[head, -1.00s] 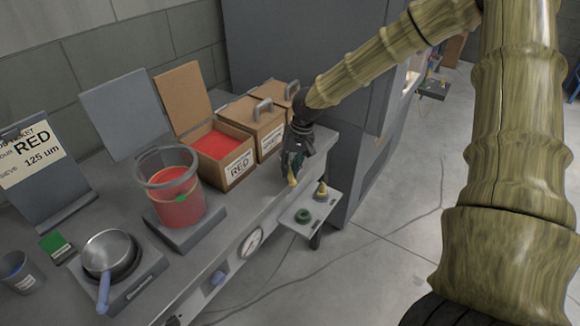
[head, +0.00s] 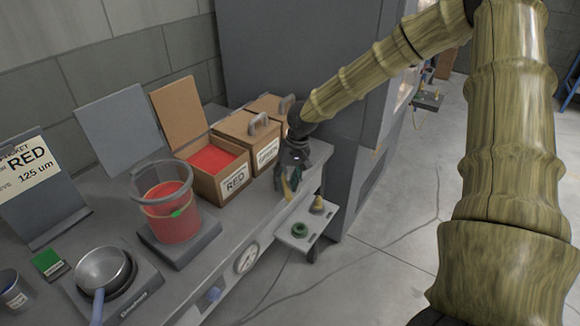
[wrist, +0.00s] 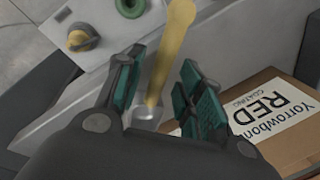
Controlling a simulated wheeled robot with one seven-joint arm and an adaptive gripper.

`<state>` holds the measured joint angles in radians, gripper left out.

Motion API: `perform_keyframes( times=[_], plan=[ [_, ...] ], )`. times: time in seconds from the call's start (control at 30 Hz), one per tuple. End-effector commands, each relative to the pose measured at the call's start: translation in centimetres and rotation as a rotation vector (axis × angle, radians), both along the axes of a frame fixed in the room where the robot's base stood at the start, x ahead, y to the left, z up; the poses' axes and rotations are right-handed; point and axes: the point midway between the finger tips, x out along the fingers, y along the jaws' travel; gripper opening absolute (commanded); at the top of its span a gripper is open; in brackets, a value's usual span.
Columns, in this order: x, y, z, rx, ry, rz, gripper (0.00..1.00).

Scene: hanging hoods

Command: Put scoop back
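The scoop has a long yellow handle (wrist: 168,55) and a small pale end (wrist: 147,115). In the wrist view the handle lies between the fingers of my gripper (wrist: 163,68), with a gap visible on both sides. In the head view my gripper (head: 290,178) is at the bench's front edge, above the small shelf, and the yellow handle (head: 287,191) shows beside its fingers. The fingers look spread around the handle. What supports the scoop is hidden. The open box labelled RED (head: 222,186), filled with red powder, stands left of my gripper.
A clear bucket with red contents (head: 172,222) stands on a scale. A small pan (head: 102,268) sits at lower left. Closed boxes (head: 248,142) stand behind the RED box. The small shelf (head: 304,238) holds a green ring and a yellow-topped piece.

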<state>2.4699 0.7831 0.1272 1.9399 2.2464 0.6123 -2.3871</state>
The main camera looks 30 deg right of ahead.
Motion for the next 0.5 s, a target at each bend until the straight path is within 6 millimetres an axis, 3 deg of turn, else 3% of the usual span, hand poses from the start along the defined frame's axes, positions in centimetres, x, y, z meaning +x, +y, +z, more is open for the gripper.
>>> perform_keyframes(
  times=[0.5],
  plan=[
    [-0.7, -1.5, 7.7, 0.003, -0.005, -0.003, 0.37]
  ],
)
